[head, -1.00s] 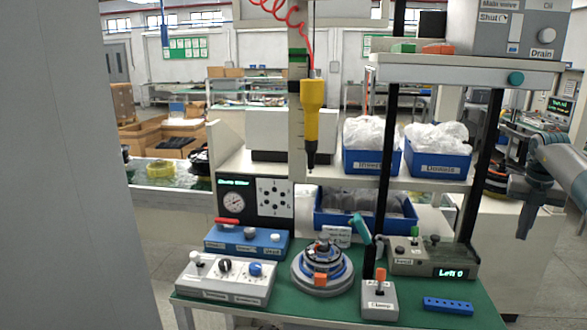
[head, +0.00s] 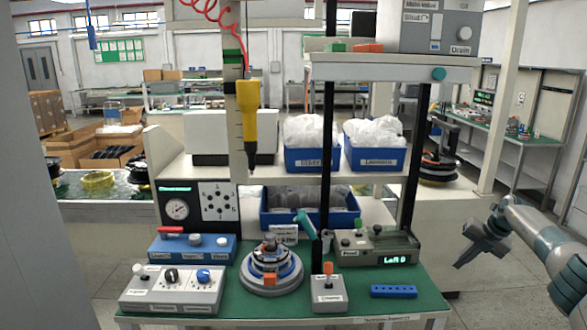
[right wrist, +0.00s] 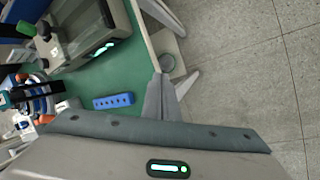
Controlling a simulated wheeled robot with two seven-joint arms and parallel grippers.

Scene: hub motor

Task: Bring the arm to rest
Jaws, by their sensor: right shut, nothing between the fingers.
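My right arm (head: 543,243) comes in from the right edge of the head view. Its dark grey gripper (head: 466,257) hangs in free air just right of the green-topped bench (head: 432,297), touching nothing there. Its fingers are shut and empty; in the right wrist view the closed fingers (right wrist: 159,98) stand together above the bench edge and floor. My left gripper is in neither view now.
On the bench stand a grey box with a lit display (head: 385,248), a blue block with holes (head: 393,291), a switch box (head: 328,294) and a round motor assembly (head: 271,272). A yellow screwdriver (head: 248,115) hangs above. Bare floor (right wrist: 245,60) lies right of the bench.

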